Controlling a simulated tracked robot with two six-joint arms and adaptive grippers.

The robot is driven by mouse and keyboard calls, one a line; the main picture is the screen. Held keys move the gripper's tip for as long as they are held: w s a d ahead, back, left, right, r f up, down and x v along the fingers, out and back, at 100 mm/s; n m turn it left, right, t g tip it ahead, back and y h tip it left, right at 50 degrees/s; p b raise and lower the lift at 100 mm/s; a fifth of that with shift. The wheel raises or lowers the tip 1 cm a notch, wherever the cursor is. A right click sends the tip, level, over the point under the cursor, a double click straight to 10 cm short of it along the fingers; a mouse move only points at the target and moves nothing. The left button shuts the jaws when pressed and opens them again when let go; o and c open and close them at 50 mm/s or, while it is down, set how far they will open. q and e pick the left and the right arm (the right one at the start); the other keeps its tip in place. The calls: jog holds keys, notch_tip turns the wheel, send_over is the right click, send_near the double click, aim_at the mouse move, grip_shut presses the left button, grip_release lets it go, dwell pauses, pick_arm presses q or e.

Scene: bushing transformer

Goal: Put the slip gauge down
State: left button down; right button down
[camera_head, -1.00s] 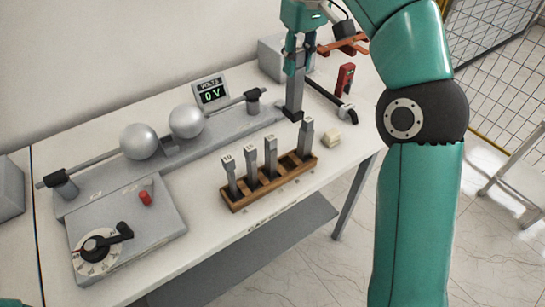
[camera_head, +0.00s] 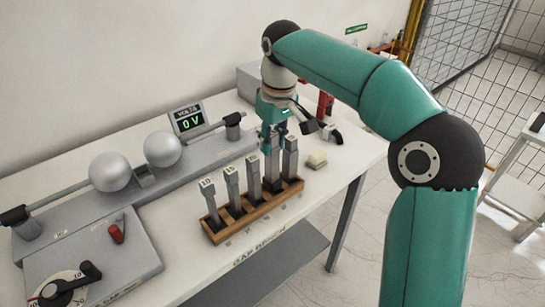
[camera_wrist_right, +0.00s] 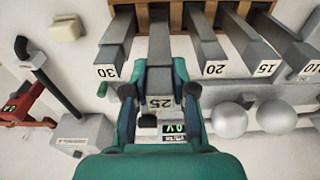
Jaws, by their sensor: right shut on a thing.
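My right gripper (camera_head: 273,128) is above the wooden rack (camera_head: 253,214), pointing down. It is shut on the slip gauge marked 25 (camera_head: 271,165), a grey upright bar. In the right wrist view the gauge's labelled end (camera_wrist_right: 160,103) sits between the fingers (camera_wrist_right: 160,92), and its far end reaches the rack (camera_wrist_right: 190,16). The gauge lines up between gauges 20 (camera_wrist_right: 205,52) and 30 (camera_wrist_right: 117,45). I cannot tell whether its foot rests on the slot floor. My left gripper is not in view.
Gauges 10 (camera_head: 210,203) and 15 (camera_head: 233,188) also stand in the rack. A pale block (camera_head: 317,160) lies right of it. Behind are two metal spheres (camera_head: 162,149) and a voltmeter reading 0 V (camera_head: 187,121).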

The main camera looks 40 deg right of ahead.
jog(key=shift+f, duration=1.75)
jog(key=shift+b, duration=0.3)
jog(key=shift+f, duration=0.15)
jog(key=c, duration=0.9)
grip_release()
jog(key=shift+c, duration=0.2)
notch_tip(320, 180, up, 12)
jog(key=s+p, duration=0.1)
jog(key=p, duration=0.1)
jog(key=shift+s+p, duration=0.25)
jog(key=shift+p, duration=0.05)
jog(key=shift+r, duration=0.2)
